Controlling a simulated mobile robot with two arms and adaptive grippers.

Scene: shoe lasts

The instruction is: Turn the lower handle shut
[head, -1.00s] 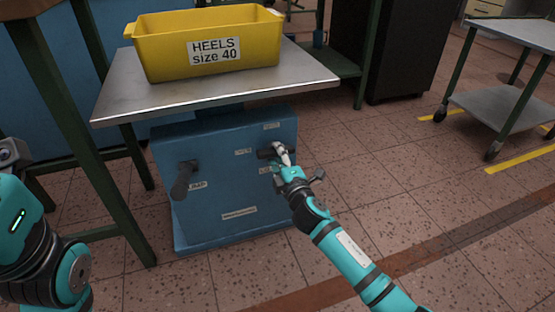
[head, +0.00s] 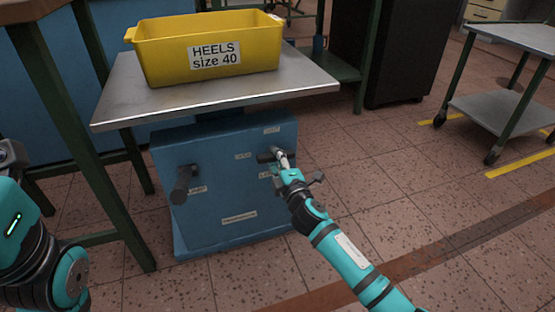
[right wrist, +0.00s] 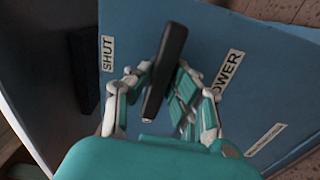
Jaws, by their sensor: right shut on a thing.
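The lower handle (right wrist: 165,72) is a black bar on the blue front panel (head: 215,205) of the lift table. In the right wrist view it stands between the fingers of my right gripper (right wrist: 163,88), which is shut on it. The bar is tilted, its top leaning right, between a SHUT label (right wrist: 107,52) and a LOWER label (right wrist: 227,72). In the head view my right gripper (head: 281,157) reaches the panel's upper right and hides part of the handle. Only parts of my left arm show at the left edge; its gripper is not visible.
A dark pump lever (head: 183,184) sticks out at the panel's left. A yellow tub (head: 160,55) marked HEELS size 40 stands on the steel tabletop (head: 310,82). Green table legs are at left, a grey cart (head: 500,107) at right. The floor right of the panel is clear.

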